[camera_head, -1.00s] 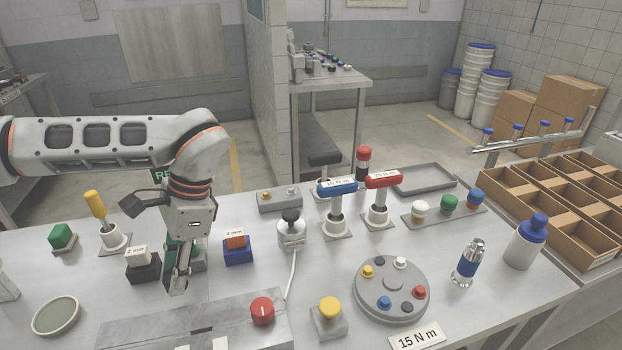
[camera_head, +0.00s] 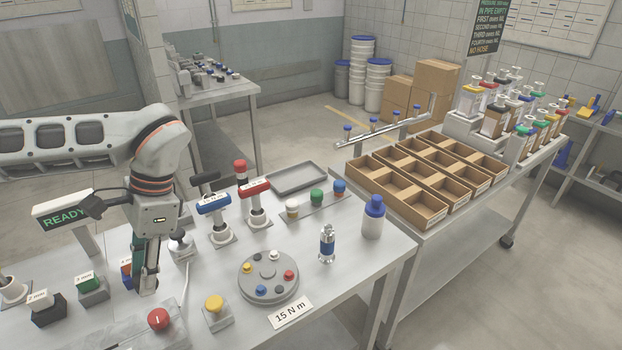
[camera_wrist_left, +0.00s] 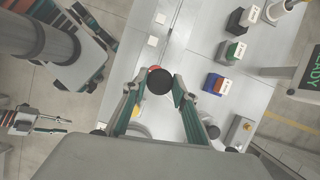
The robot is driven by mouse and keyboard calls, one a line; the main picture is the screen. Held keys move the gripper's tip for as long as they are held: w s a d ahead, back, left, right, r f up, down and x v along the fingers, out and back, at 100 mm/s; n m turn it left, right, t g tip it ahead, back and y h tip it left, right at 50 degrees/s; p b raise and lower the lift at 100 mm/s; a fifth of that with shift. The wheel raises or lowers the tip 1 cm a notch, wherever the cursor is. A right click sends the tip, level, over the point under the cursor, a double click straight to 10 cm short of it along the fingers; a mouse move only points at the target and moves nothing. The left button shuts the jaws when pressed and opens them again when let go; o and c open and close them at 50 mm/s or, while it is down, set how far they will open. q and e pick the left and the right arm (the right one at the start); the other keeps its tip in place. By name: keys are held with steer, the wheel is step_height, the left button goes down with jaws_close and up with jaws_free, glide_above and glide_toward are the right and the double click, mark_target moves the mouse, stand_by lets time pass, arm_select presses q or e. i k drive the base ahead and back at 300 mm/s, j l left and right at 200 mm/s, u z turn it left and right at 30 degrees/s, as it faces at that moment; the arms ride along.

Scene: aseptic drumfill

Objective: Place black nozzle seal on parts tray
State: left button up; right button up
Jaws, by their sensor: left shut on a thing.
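My left gripper (camera_head: 147,284) points down over the near left part of the table in the head view. In the left wrist view its fingers (camera_wrist_left: 160,84) are shut on a round black piece, the black nozzle seal (camera_wrist_left: 159,80). The fingers hide the seal in the head view. A flat grey tray (camera_head: 297,178), which looks like the parts tray, lies empty at the back of the table, far to the right of the gripper. What looks like my right gripper (camera_wrist_left: 40,122) shows small at the left of the wrist view; its opening is unclear.
Between gripper and tray stand the blue-handled (camera_head: 213,205) and red-handled (camera_head: 254,190) torque tools. A round grey fixture (camera_head: 268,280) with coloured pieces, a red knob (camera_head: 158,319) and a yellow button (camera_head: 214,303) are nearer. A white bottle (camera_head: 373,218) stands at the right.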

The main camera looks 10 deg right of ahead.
mark_target(289, 181)
steer(key=i+l+z, duration=0.25)
steer(key=l, duration=0.15)
steer(key=i+l+z, duration=0.15)
steer(key=l+z, duration=0.15)
steer(key=i+z, duration=0.2)
steer(key=i+l, duration=0.05)
steer(key=i, duration=0.05)
